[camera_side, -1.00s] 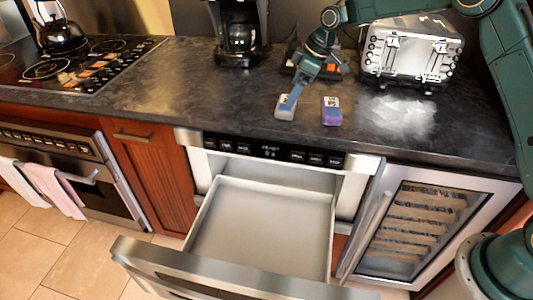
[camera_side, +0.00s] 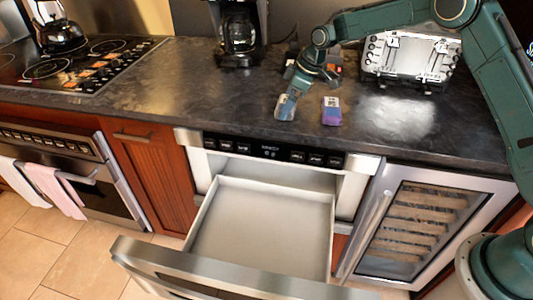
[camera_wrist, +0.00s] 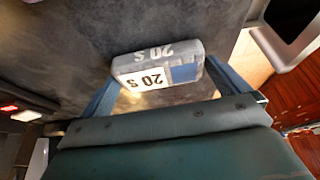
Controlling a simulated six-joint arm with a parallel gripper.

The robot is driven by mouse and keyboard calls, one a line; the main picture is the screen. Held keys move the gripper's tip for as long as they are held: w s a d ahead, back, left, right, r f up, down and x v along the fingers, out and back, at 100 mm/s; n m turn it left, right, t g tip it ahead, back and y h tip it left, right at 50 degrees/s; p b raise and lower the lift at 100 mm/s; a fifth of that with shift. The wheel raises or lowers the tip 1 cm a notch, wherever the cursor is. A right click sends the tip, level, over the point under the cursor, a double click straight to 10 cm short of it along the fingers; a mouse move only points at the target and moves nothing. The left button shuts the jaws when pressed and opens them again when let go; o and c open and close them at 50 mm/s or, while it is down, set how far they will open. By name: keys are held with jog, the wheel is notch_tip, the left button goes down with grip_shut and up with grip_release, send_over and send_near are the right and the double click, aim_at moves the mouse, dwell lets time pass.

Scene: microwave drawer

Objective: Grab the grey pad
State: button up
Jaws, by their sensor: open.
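The grey pad (camera_side: 281,113) lies on the dark counter, partly hidden behind my fingers in the side view. In the wrist view the pad (camera_wrist: 185,52) shows a white label reading "20 S" and a blue patch. My gripper (camera_side: 288,104) is low over it and tilted. In the wrist view its blue fingers stand open, one on each side of the pad. I cannot tell whether either finger touches it.
A purple pad (camera_side: 332,112) lies just right of the grey one. The microwave drawer (camera_side: 262,226) below is pulled open and empty. The counter left of the pads is clear.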

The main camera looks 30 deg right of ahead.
jog(key=c, duration=0.7)
jog(key=shift+o, duration=0.2)
jog(key=shift+r, duration=0.2)
notch_tip(320, 180, up, 20)
jog(key=shift+f, duration=0.25)
dwell(0.5)
